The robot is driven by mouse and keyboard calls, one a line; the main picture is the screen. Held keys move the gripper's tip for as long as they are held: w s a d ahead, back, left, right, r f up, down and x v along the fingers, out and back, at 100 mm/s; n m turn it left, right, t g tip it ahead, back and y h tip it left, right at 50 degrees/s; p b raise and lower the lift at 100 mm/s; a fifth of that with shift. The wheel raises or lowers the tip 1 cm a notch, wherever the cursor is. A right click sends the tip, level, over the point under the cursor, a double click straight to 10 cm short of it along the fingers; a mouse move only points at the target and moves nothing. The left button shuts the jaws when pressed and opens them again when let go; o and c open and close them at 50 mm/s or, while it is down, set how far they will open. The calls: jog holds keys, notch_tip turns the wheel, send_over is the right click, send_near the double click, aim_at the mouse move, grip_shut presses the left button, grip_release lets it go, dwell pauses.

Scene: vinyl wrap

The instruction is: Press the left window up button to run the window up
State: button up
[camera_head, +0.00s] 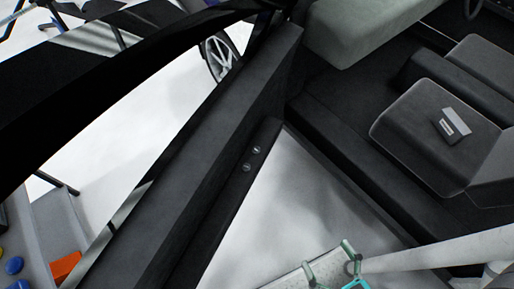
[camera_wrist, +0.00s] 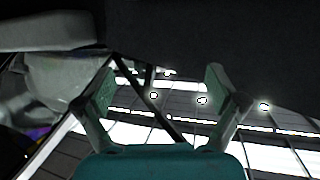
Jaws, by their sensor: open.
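The open car door (camera_head: 215,150) stretches diagonally across the head view. Its armrest (camera_head: 232,195) carries two small round window buttons, an upper one (camera_head: 257,150) and a lower one (camera_head: 247,167). The head view is too coarse to tell which one is the window up button. My gripper (camera_head: 328,258) is at the bottom of the head view, open and empty, below and right of the buttons and apart from the door. In the wrist view its two fingers (camera_wrist: 160,80) stand wide apart with nothing between them. No buttons show in the wrist view.
The car seat (camera_head: 425,135) with a small dark box (camera_head: 450,126) on it is at the right. The sill (camera_head: 345,160) runs between door and seat. Pale floor (camera_head: 310,195) lies open between door and sill. An orange block (camera_head: 65,267) is at lower left.

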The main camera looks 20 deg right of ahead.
grip_shut()
dwell(1.4)
